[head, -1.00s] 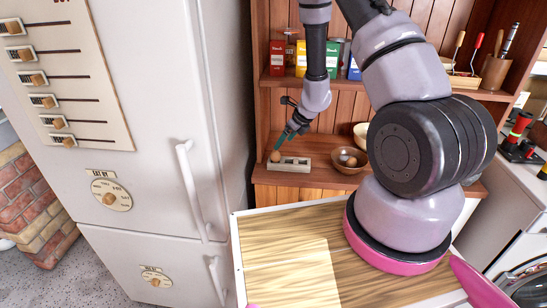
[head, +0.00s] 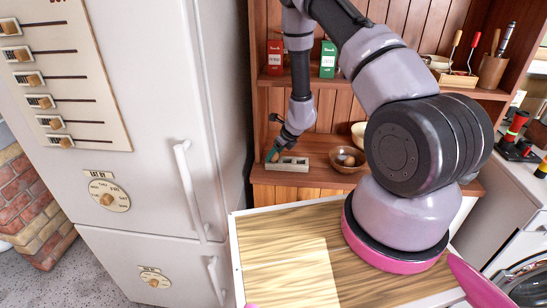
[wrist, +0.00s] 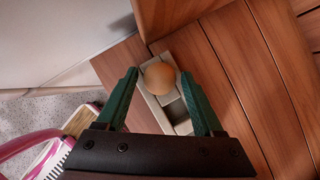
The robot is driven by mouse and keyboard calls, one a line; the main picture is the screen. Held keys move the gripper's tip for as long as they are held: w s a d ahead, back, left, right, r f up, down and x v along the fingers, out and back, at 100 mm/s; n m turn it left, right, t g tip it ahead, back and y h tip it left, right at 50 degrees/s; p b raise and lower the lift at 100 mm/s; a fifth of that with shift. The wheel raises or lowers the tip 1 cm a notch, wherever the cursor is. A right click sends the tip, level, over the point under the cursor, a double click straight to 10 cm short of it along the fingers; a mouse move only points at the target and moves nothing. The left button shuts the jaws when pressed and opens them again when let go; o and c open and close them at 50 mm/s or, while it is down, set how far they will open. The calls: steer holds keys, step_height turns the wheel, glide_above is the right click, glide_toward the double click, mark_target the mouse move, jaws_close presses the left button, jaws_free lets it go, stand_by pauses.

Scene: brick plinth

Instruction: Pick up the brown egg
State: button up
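The brown egg (wrist: 160,77) sits at one end of a pale rectangular holder with compartments (wrist: 178,113) in the wrist view. My gripper (wrist: 159,74) has its green fingers apart, one on each side of the egg, with gaps showing between finger and egg in that view. In the head view my gripper (head: 272,154) is down at the left end of the holder (head: 291,164) on the wooden counter. The egg is hidden behind the fingers there.
A brown bowl (head: 348,160) with contents stands right of the holder. A paler bowl (head: 358,134) is partly behind my arm. The white fridge (head: 150,120) stands close at the left. Boxes (head: 328,58) stand on the shelf above.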

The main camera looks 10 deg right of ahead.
steer(key=c, duration=0.4)
steer(key=shift+o, duration=0.2)
